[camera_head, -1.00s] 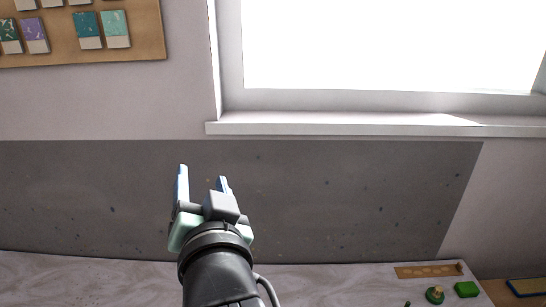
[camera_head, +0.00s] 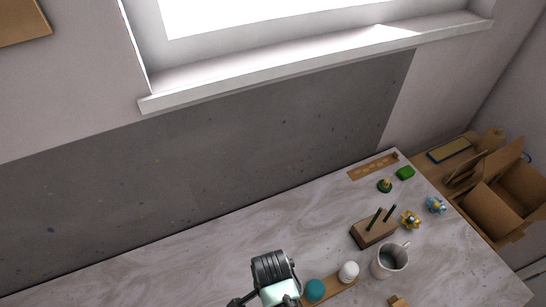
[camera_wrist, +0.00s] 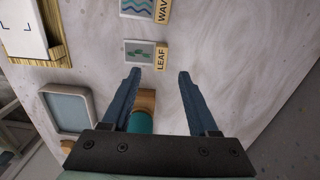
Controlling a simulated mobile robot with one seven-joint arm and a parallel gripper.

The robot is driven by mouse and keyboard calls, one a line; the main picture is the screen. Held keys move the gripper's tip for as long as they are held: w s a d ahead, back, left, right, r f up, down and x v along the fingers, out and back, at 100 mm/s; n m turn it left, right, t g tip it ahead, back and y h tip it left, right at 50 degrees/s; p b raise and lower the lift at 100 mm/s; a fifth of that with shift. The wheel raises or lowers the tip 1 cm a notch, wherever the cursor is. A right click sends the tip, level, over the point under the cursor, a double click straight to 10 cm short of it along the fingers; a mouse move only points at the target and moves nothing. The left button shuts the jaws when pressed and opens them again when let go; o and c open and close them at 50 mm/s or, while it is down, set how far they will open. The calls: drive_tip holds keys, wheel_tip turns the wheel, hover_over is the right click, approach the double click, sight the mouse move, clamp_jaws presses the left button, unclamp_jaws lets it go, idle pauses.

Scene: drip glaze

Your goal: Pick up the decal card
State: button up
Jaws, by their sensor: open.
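Two decal cards show in the wrist view. The card marked LEAF (camera_wrist: 138,53) has a green leaf pattern and lies flat on the marbled table. The card marked WAVE (camera_wrist: 139,8) has teal waves and is cut off by the top edge. My gripper (camera_wrist: 159,72) is open, with nothing held between its blue fingers. The LEAF card lies just beyond the left fingertip. I cannot tell the gap in height. In the head view my wrist shows at the bottom edge, with the fingers out of frame. No decal card can be made out there.
In the head view, a mug (camera_head: 390,262), a teal ball (camera_head: 315,290), a white ball (camera_head: 348,271) and a wooden block with dark pegs (camera_head: 372,231) stand on the table. A grey-faced framed tray (camera_wrist: 68,110) lies left in the wrist view. The table's back left is clear.

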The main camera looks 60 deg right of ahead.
drive_tip(key=shift+d+f+p, duration=0.1)
drive_tip(key=shift+f+p, duration=0.2)
drive_tip(key=shift+f, duration=2.75)
clamp_jaws()
